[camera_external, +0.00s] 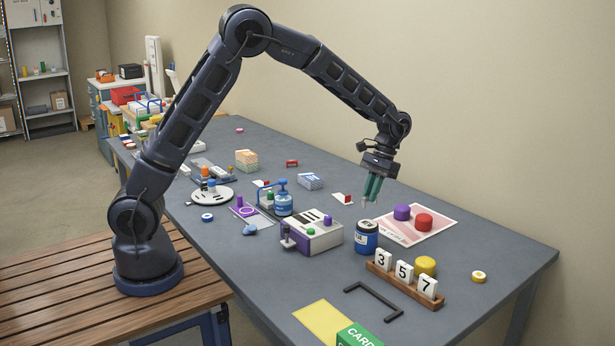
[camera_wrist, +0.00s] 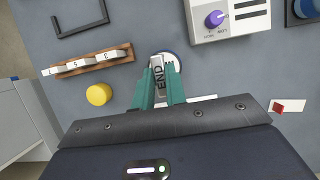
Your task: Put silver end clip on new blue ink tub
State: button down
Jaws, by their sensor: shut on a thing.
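My gripper (camera_external: 371,188) is shut on the silver end clip (camera_external: 364,202) and holds it above the table. In the wrist view, the clip (camera_wrist: 159,76) shows the letters END between the green fingers (camera_wrist: 160,88). The blue ink tub (camera_external: 366,240) stands upright on the table, with a white label and dark top. The clip hangs above the tub, with a visible gap between them. In the wrist view, the tub (camera_wrist: 174,56) is mostly hidden behind the clip and fingers; only part of its rim shows.
A wooden rack (camera_external: 404,288) with number tiles and a yellow tub (camera_external: 426,266) stand right of the blue tub. A white machine (camera_external: 318,237) is on its left. Purple (camera_external: 402,212) and red (camera_external: 424,222) tubs sit on a pink sheet behind. A black bracket (camera_external: 374,289) lies in front.

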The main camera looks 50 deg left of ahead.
jog(key=shift+f, duration=2.95)
jog(key=c, duration=1.4)
grip_release()
jog(key=shift+f, duration=0.1)
jog(key=shift+c, duration=0.2)
